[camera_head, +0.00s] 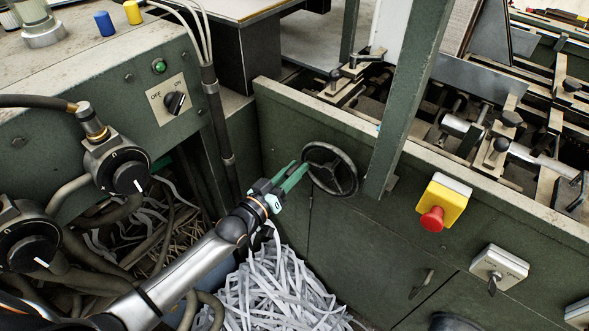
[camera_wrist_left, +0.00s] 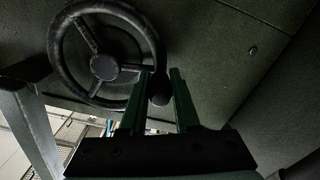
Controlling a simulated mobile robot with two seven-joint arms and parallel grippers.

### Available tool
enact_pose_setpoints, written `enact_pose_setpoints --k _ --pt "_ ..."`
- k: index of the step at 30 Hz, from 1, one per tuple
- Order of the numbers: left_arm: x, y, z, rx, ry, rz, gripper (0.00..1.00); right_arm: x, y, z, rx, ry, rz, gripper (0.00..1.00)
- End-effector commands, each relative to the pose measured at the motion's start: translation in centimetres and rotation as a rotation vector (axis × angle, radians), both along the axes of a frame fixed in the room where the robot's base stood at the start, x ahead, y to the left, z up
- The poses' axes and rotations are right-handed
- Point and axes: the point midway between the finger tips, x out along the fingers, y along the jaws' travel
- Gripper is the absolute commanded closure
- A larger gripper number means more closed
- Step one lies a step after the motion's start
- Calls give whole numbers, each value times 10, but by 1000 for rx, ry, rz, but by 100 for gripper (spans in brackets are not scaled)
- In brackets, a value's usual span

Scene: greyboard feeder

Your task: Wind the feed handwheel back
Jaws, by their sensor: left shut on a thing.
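The feed handwheel (camera_head: 345,181) is a dark spoked wheel on the green front panel of the machine. My left gripper (camera_head: 296,172) reaches it from the lower left, with its green fingers at the wheel's left side. In the left wrist view the handwheel (camera_wrist_left: 103,67) shows its hub, spokes and rim at upper left. There the left gripper (camera_wrist_left: 162,78) has one finger on each side of a dark round handle knob (camera_wrist_left: 159,91) by the rim, and it is shut on that knob. The fingers hide part of the rim. My right gripper is not in view.
A green upright post (camera_head: 402,110) stands just right of the wheel. A yellow box with a red stop button (camera_head: 432,218) and a grey switch box (camera_head: 498,268) are further right. White paper strips (camera_head: 270,290) lie below my left arm. Hoses and a control cabinet (camera_head: 90,65) are at left.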

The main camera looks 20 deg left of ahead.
Motion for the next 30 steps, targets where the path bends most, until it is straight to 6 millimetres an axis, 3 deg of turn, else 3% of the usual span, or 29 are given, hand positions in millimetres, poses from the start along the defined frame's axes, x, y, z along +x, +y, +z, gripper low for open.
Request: enact_pose_setpoints --k 2,3,10,21,30 --pt "-1 -1 -3 -1 7 0 100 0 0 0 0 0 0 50" --pt "-1 0 -3 -1 7 0 67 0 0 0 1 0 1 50" --pt "-1 0 -2 0 4 -1 41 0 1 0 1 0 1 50" --pt "-6 2 -1 1 2 0 40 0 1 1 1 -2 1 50" --pt "-55 19 -2 2 7 -1 40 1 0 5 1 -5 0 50"
